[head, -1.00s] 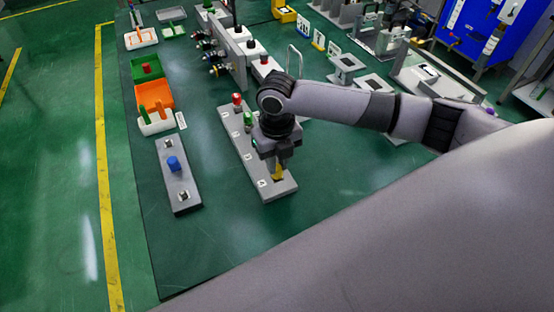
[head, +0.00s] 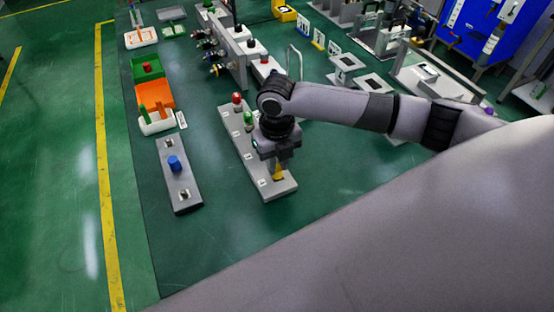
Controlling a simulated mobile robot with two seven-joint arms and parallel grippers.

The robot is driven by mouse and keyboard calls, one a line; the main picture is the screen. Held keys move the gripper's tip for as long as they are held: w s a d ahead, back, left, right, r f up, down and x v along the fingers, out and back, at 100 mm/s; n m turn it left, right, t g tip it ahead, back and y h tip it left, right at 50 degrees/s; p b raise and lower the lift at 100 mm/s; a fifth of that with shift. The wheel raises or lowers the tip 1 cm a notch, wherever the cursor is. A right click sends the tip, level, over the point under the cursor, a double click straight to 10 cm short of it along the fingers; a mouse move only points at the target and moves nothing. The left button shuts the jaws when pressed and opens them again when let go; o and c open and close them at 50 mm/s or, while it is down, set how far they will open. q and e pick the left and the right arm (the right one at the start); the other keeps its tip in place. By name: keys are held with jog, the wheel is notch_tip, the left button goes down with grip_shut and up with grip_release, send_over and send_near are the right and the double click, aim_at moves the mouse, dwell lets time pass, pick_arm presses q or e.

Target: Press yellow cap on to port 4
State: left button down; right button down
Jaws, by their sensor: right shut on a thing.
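The yellow cap (head: 278,172) is held at the tip of my right gripper (head: 277,166), low over the near end of a grey port strip (head: 246,163). The gripper points down and is shut on the cap. I cannot tell whether the cap touches the port under it, as the port is hidden. A red cap (head: 237,98) and a green cap (head: 248,117) stand on the far part of the strip. White number labels (head: 262,183) lie along its left side. My left gripper is not in view.
A second grey strip (head: 184,192) with a blue cap (head: 174,163) lies to the left. Orange, green and white bins (head: 155,96) stand behind it. A grey fixture with valves (head: 236,52) stands at the back. The green table front is clear.

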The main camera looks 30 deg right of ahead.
jog(key=shift+f, duration=0.15)
jog(key=c, duration=0.9)
grip_release()
jog(key=shift+c, duration=0.2)
jog(key=shift+r, duration=3.55)
jog(key=shift+s, duration=0.1)
